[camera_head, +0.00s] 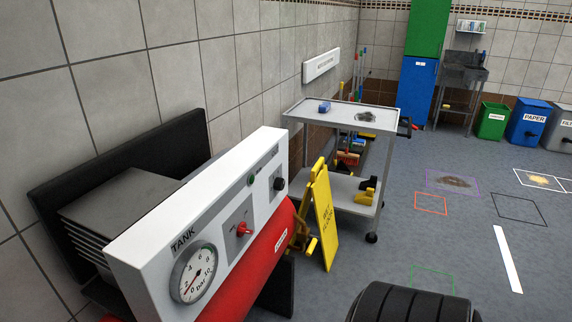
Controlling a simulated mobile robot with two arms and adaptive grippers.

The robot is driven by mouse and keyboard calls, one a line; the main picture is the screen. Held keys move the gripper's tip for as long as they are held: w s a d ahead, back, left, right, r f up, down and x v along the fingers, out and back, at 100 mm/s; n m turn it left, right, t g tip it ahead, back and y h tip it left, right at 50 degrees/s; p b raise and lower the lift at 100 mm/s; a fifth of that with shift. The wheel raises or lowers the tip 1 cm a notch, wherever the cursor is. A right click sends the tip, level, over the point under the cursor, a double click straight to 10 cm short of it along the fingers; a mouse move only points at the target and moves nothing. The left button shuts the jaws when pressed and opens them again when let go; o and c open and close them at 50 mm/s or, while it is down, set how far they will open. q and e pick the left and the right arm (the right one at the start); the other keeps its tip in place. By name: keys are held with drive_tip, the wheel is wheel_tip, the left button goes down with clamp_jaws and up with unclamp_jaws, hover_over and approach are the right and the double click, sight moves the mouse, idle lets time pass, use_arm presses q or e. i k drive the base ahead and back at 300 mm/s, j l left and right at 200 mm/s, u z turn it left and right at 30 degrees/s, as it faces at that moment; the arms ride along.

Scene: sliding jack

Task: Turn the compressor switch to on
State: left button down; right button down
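The compressor (200,225) stands at the left, with a white slanted front panel over a red tank (240,285). A round pressure gauge (194,272) marked "TANK" is on the panel's near end, its needle pointing to the lower part of the scale. A red rotary switch (243,230) sits on a grey plate in the panel's middle; its labels are too small to read. A black knob (279,184) is on another grey plate near the far end, beside a small green round part (251,180). Neither of my grippers shows in the head view.
A yellow folding floor sign (324,217) stands just right of the compressor. A grey trolley (345,183) stands behind it against the tiled wall. A black tyre-like object (415,302) is at the bottom. Bins (493,120) line the back right. Floor between is mostly open.

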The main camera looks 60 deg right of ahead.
sight(242, 230)
drive_tip(key=z, duration=1.45)
